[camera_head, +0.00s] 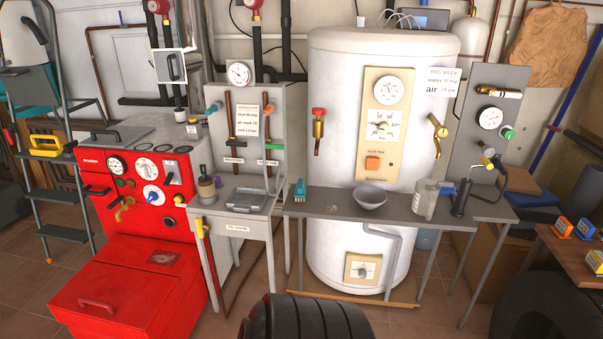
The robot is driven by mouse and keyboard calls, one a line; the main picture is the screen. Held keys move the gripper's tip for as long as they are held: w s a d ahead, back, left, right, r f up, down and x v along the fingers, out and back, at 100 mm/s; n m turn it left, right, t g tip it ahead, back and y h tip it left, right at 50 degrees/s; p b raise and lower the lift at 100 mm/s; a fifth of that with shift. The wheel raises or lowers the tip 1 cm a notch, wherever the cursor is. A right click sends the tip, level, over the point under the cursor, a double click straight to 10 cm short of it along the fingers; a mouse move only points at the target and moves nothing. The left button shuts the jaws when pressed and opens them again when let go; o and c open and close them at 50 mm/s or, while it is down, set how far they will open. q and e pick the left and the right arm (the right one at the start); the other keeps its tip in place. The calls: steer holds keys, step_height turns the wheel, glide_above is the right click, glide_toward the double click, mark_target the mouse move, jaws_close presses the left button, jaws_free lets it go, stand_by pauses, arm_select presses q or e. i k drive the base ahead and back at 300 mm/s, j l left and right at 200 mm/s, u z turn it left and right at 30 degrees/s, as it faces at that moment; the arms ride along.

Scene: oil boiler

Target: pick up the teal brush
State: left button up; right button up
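The teal brush (300,190) stands near the left end of the narrow grey shelf (330,205) in front of the white boiler tank. It looks small and upright, with its teal part toward the shelf's back edge. Nothing touches it that I can see. Neither of my grippers shows in the head view.
On the same shelf are a small brassy item (332,208), a grey bowl (370,199), a pale jug (424,199) and a black pump-like tool (462,198). A grey side table (240,213) stands left.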

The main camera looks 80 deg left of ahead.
mark_target(300, 190)
steer(key=u, duration=2.75)
steer(key=i+j, duration=0.1)
steer(key=i, duration=0.35)
steer(key=i+j+z, duration=0.1)
steer(key=i, duration=0.3)
